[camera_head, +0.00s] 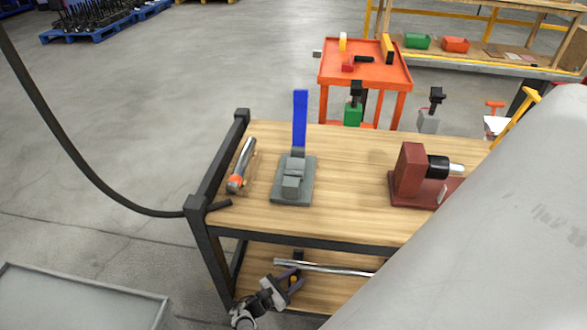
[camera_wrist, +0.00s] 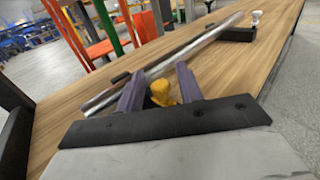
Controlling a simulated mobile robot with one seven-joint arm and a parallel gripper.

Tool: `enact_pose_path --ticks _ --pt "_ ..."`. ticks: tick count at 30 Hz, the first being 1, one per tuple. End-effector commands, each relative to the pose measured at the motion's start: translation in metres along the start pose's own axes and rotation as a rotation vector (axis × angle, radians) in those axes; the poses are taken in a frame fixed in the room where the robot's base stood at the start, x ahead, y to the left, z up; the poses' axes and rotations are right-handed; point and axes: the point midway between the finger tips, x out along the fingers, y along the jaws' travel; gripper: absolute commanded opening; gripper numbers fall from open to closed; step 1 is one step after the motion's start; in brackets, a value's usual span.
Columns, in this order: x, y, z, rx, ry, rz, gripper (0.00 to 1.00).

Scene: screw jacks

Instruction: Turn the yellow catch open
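The yellow catch (camera_wrist: 163,93) is a small rounded yellow piece seen between my two purple fingers in the wrist view. In the head view it is a small orange-yellow spot (camera_head: 293,279) at my gripper. My gripper (camera_wrist: 157,80) is low at the table's lower shelf, with its fingers apart on either side of the catch. I see a gap beside the catch, so the fingers do not look closed on it. A long metal bar (camera_wrist: 190,46) runs just beyond the fingers. The catch's base is hidden by my gripper.
A black block (camera_wrist: 237,34) sits at the bar's far end. The lower shelf (camera_head: 325,289) lies under the wooden tabletop (camera_head: 345,175), which bears a grey clamp with a blue lever (camera_head: 300,120) and a dark red jack (camera_head: 410,175). A black table post (camera_head: 212,260) stands close left of my gripper.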

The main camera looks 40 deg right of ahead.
Motion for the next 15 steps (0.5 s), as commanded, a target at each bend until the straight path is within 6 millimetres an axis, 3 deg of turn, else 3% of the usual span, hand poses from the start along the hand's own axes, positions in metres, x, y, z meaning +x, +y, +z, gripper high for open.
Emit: enact_pose_path --ticks 1,8,15 --pt "-0.0002 0.0000 -0.0001 0.000 0.000 0.000 0.31" --pt "-0.0004 -0.0001 -0.0001 0.000 0.000 0.000 0.01" --pt "-0.0003 -0.0003 0.0011 0.000 -0.002 0.016 0.00"
